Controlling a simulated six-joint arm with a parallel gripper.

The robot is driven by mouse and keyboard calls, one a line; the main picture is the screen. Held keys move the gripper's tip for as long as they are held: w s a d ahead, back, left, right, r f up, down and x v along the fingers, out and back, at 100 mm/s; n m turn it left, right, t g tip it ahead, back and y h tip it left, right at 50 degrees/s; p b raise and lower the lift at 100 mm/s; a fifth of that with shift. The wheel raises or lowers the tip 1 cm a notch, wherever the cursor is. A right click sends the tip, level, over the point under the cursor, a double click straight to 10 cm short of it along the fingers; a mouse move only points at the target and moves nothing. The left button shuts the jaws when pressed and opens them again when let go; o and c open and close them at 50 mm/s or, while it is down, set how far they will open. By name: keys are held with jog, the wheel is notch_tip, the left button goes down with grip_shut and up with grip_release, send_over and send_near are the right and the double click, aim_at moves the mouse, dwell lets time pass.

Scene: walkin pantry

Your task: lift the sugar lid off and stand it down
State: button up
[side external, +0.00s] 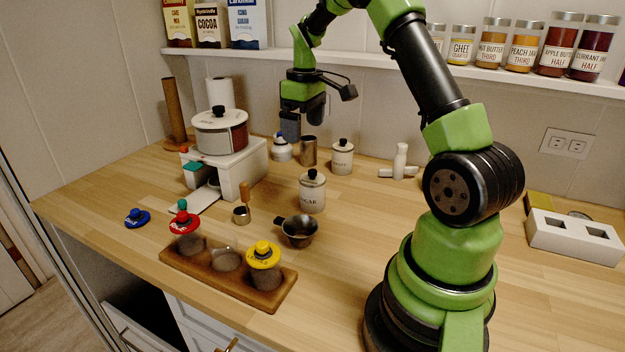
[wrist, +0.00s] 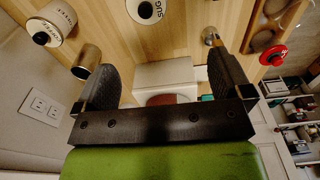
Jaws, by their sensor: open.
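The sugar canister (side external: 312,197) is a white pot lettered SUGAR, standing upright mid-counter. Its lid (side external: 312,179) with a black knob sits on top. In the wrist view the sugar canister (wrist: 158,12) is at the top edge, partly cut off, ahead of the fingertips. My gripper (side external: 290,136) hangs pointing down, behind and to the left of the canister and higher than it, apart from it. In the wrist view my gripper (wrist: 163,65) is open, with nothing between its fingers.
A second white canister (side external: 342,159) and a metal cup (side external: 308,151) stand behind. A small dark pan (side external: 298,231) is just in front of the sugar. A wooden rack (side external: 226,275) with jars lies front left. Bare counter lies right of the sugar.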

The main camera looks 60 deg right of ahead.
send_over(313, 170)
jog(key=f, duration=0.6)
jog(key=shift+w+a, duration=0.15)
jog(key=shift+w, duration=0.2)
jog(key=shift+s+f, duration=0.15)
jog(key=shift+f, duration=1.4)
jog(key=shift+s+f, duration=0.15)
jog(key=shift+f, duration=1.35)
jog(key=c, duration=1)
notch_tip(313, 170, up, 13)
jog(key=shift+r, duration=0.1)
